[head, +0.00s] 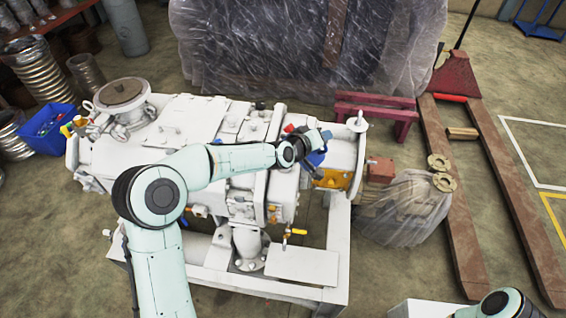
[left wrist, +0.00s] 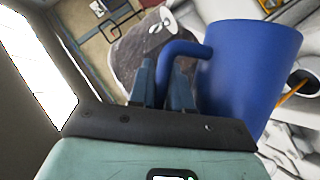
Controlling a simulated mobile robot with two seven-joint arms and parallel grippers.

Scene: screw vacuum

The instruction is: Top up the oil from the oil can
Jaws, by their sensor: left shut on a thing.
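My left gripper (head: 318,140) is over the right part of the white vacuum pump (head: 180,122). It is shut on the handle of the blue oil can (left wrist: 240,70), which fills the upper right of the left wrist view. In the head view the can (head: 315,158) is small and partly hidden by the gripper. The gripper fingers (left wrist: 165,85) show on either side of the handle in the left wrist view. A round dark opening with a pale rim (left wrist: 305,76) is beside the can there. An orange streak crosses it; I cannot tell if it is oil.
The pump stands on a white frame (head: 340,262). A plastic-wrapped bundle (head: 405,208) and a brown pallet truck (head: 455,190) are to the right. A blue bin (head: 47,130) is at the left. Part of my right arm shows at the bottom right.

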